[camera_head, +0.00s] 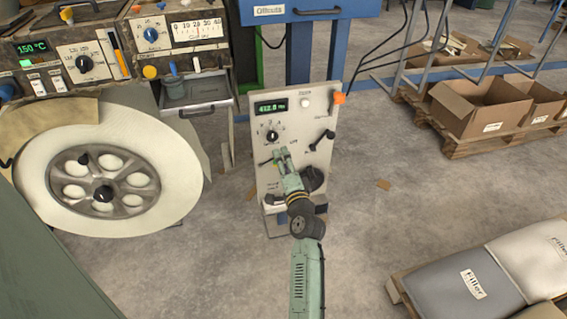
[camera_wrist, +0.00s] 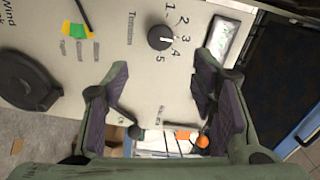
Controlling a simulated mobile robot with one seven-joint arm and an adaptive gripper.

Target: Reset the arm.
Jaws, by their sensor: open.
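My arm (camera_head: 306,270) reaches up from the bottom of the head view. My gripper (camera_head: 281,155) is in front of the pale control panel (camera_head: 262,180), near its middle. In the wrist view my gripper (camera_wrist: 160,85) has its two dark-padded fingers spread wide, with nothing held between them. The panel face (camera_wrist: 130,70) lies beyond the fingers. A black dial (camera_wrist: 160,38) numbered 1 to 5 sits above the gap, its pointer towards the right. Whether a finger touches the panel is unclear.
A large white roll (camera_head: 60,165) stands left, below the control consoles (camera_head: 75,60). The panel has a black lever (camera_head: 322,140) and an orange button (camera_head: 339,98). Cardboard boxes (camera_head: 485,108) are back right; filler sacks (camera_head: 475,285) are front right. Open floor (camera_head: 400,200) lies between.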

